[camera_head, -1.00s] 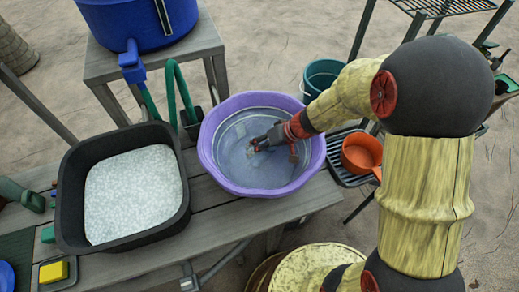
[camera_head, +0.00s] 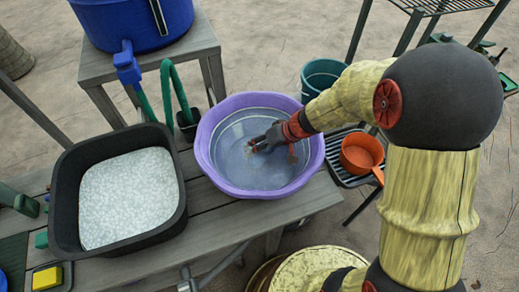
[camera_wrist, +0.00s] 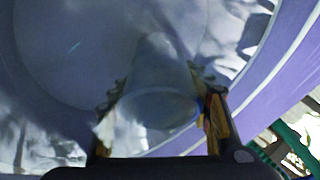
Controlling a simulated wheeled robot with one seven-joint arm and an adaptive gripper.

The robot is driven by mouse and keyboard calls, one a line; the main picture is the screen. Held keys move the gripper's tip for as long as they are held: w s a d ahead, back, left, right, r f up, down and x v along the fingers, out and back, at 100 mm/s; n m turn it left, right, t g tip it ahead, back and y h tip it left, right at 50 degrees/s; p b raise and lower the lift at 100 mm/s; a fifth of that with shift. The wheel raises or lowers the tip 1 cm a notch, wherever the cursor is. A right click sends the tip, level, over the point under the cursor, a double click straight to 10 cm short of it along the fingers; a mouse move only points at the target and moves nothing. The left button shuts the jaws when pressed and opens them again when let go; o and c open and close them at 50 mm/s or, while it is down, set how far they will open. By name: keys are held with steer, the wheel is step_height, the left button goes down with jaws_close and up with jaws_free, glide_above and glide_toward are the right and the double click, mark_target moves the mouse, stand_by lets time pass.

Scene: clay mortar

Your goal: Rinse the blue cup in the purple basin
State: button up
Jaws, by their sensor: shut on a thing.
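The purple basin (camera_head: 207,170) stands on the grey wooden bench and holds clear water. My gripper (camera_head: 256,146) reaches down into the basin from the right, its fingers at or under the water near the middle. In the wrist view the fingers (camera_wrist: 158,100) are on both sides of the blue cup (camera_wrist: 152,75), shut on it. The cup looks pale and blurred there, its round rim toward the camera. In the head view the cup is too hidden to make out. The basin's wall also shows in the wrist view (camera_wrist: 282,68).
A black tub (camera_head: 62,200) of white, bubbly-looking content stands left of the basin. A blue barrel with a tap (camera_head: 127,65) is behind. An orange pan (camera_head: 361,152) sits on a rack to the right, and a teal bucket (camera_head: 320,72) stands behind the basin.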

steer(key=shift+s+a, duration=0.2)
steer(key=shift+a, duration=0.35)
steer(key=shift+w+d, duration=0.2)
steer(key=shift+d, duration=0.4)
steer(key=shift+w+d, duration=0.2)
steer(key=shift+d, duration=0.4)
steer(key=shift+s+a, duration=0.2)
steer(key=shift+a, duration=0.4)
steer(key=shift+s+a, duration=0.2)
steer(key=shift+a, duration=0.4)
steer(key=shift+w+d, duration=0.2)
steer(key=shift+d, duration=0.4)
step_height(320, 180, up, 20)
steer(key=p, duration=1.1)
steer(key=shift+f, duration=0.15)
